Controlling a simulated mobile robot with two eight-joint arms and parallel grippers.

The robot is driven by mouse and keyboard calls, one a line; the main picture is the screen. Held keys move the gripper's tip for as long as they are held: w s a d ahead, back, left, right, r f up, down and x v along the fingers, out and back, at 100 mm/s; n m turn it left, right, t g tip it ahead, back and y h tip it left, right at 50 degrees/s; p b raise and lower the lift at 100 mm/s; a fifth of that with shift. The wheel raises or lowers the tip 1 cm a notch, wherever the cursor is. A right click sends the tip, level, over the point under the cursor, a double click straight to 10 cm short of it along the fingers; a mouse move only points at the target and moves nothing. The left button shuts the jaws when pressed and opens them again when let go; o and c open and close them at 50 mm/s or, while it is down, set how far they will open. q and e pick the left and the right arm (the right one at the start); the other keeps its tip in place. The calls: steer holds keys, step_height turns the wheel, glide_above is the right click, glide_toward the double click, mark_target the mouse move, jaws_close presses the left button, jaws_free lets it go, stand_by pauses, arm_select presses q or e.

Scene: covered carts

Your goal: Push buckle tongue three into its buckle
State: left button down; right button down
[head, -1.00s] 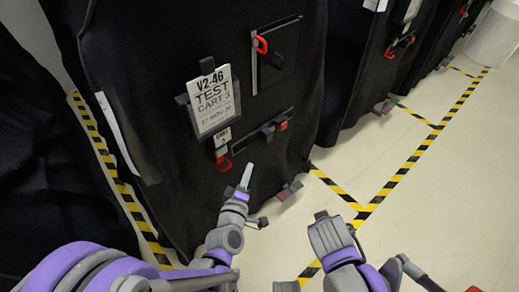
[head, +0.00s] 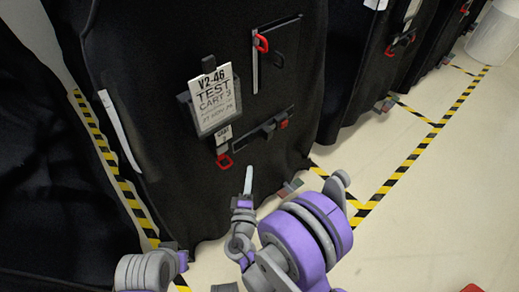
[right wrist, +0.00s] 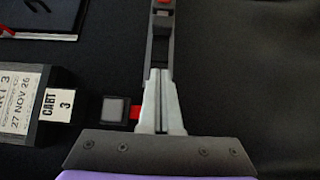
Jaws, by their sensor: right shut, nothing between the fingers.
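The black latch strip (head: 250,138) runs along the cart's dark cover below the "TEST CART 3" sign, with a red part (head: 283,125) at its right end. I cannot tell tongue from buckle on it. In the right wrist view the strip (right wrist: 160,40) runs up from my fingertips. My right gripper (head: 249,169) is shut and empty, below the strip in the head view. In the right wrist view its pale fingertips (right wrist: 161,72) overlap the strip's near end; contact is unclear. My left gripper is not in view.
A second red-ended fitting (head: 262,43) is higher up. Striped floor tape (head: 382,191) lies right; other covered carts stand behind.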

glide_toward(263, 134)
steer(key=w+a, duration=0.2)
steer(key=w, duration=0.1)
steer(key=shift+w+d+b, duration=0.45)
steer(key=shift+w+d, duration=0.65)
steer(key=shift+w, duration=0.05)
steer(key=shift+w+d, duration=0.25)
steer(key=shift+d, duration=0.1)
